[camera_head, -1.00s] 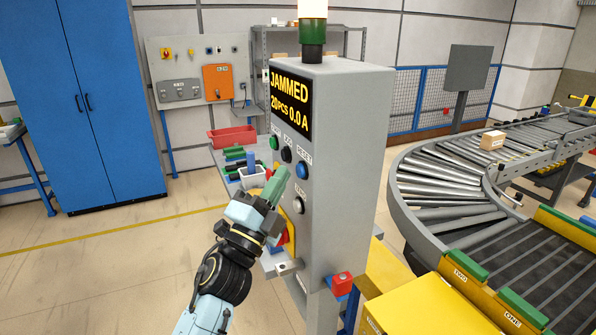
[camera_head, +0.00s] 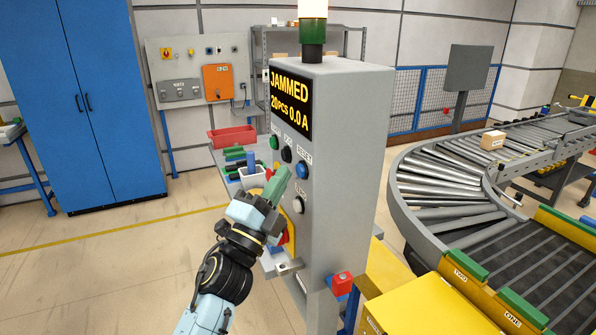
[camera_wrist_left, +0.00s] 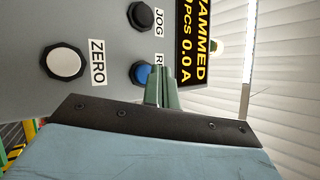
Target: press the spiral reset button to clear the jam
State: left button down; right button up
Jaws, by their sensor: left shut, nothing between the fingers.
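The grey control cabinet (camera_head: 345,150) stands upright in the middle of the head view. Its screen (camera_head: 291,105) reads JAMMED, 20 PCS, 0.0 A. The blue RESET button (camera_head: 302,170) is on the cabinet's front, right of a black JOG button (camera_head: 286,155). My left gripper (camera_head: 281,181) is shut and empty, its green fingers pointing up just below and left of the blue button. In the left wrist view the blue button (camera_wrist_left: 141,73) shows right beside the fingertips (camera_wrist_left: 163,75), which partly cover its label. Contact cannot be told. My right gripper is out of view.
A white ZERO button (camera_head: 298,205) sits below the blue one, and a green button (camera_head: 274,142) above left. A red button box (camera_head: 342,285) is low on the cabinet. The curved roller conveyor (camera_head: 440,185) carries a carton (camera_head: 492,140). Floor at left is clear.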

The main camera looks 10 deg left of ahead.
pick_arm(q)
jog(key=shift+w+d, duration=0.2)
jog(key=shift+d, duration=0.1)
jog(key=shift+w+d, duration=0.2)
jog(key=shift+d, duration=0.15)
dwell(0.7)
dwell(0.3)
jog(key=shift+s+a, duration=0.45)
jog(key=shift+a, duration=0.25)
jog(key=s+a, duration=0.1)
jog(key=s+a+p, duration=0.1)
jog(key=a, duration=0.2)
jog(key=shift+s+a, duration=0.1)
jog(key=shift+s, duration=0.3)
dwell(0.3)
